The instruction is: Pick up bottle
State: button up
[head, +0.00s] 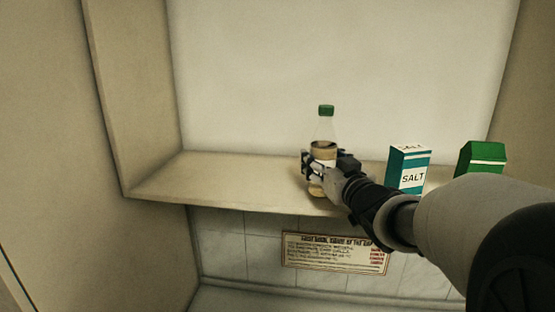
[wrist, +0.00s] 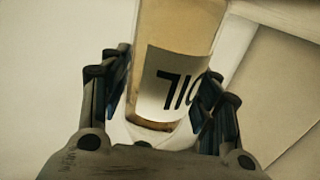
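A bottle with a green cap (head: 326,111) stands upright on a shelf, with clear glass above and tan contents below. My gripper (head: 320,172) is at its lower half and hides part of it in the head view. I cannot tell whether both pads press on the glass.
The beige shelf (head: 200,180) is clear left of the bottle. A teal and white salt box (head: 410,171) and a green box (head: 482,157) stand to the right, near my arm. A printed sign (head: 334,252) hangs on the tiles below.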

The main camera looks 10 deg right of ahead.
jog(key=shift+s, duration=0.15)
jog(key=shift+c, duration=1.4)
jog(key=c, duration=0.8)
jog(key=shift+r, duration=0.2)
jog(key=shift+c, duration=0.4)
